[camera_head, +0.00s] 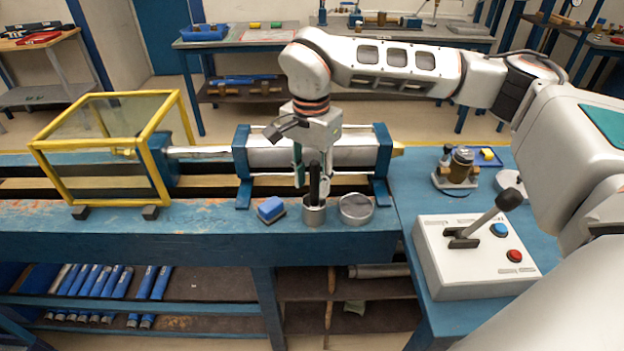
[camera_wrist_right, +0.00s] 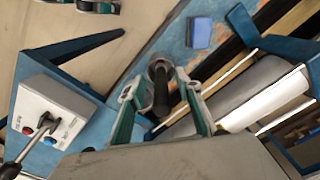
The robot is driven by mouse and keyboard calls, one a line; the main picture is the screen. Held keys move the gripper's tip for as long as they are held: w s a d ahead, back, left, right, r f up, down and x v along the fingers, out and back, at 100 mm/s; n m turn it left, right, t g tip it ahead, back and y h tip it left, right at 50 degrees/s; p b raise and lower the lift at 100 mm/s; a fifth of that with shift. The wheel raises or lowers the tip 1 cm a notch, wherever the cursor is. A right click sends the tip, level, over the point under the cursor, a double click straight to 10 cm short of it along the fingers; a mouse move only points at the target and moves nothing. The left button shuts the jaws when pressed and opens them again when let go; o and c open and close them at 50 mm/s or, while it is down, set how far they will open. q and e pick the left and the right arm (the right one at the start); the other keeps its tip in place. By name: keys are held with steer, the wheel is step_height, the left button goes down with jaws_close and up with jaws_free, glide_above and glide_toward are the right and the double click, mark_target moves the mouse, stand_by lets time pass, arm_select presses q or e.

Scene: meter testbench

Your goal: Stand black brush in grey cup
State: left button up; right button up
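The black brush (camera_head: 314,182) stands upright with its lower end in the grey cup (camera_head: 314,214), on the front edge of the blue bench. My right gripper (camera_head: 309,178) points down from above around the brush. In the right wrist view, its two fingers are spread apart with the brush (camera_wrist_right: 161,98) between them and gaps on both sides. The grey cup (camera_wrist_right: 157,66) shows past the fingertips. The brush's lower end is hidden inside the cup. My left gripper is in neither view.
A blue sponge (camera_head: 270,208) lies left of the cup, and a round grey metal piece (camera_head: 356,208) sits close on its right. A large metal cylinder (camera_head: 345,154) lies behind. A lever control box (camera_head: 474,254) stands at right.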

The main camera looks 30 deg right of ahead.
step_height(320, 180, up, 12)
stand_by(0.5)
steer(key=shift+a, duration=0.1)
stand_by(0.7)
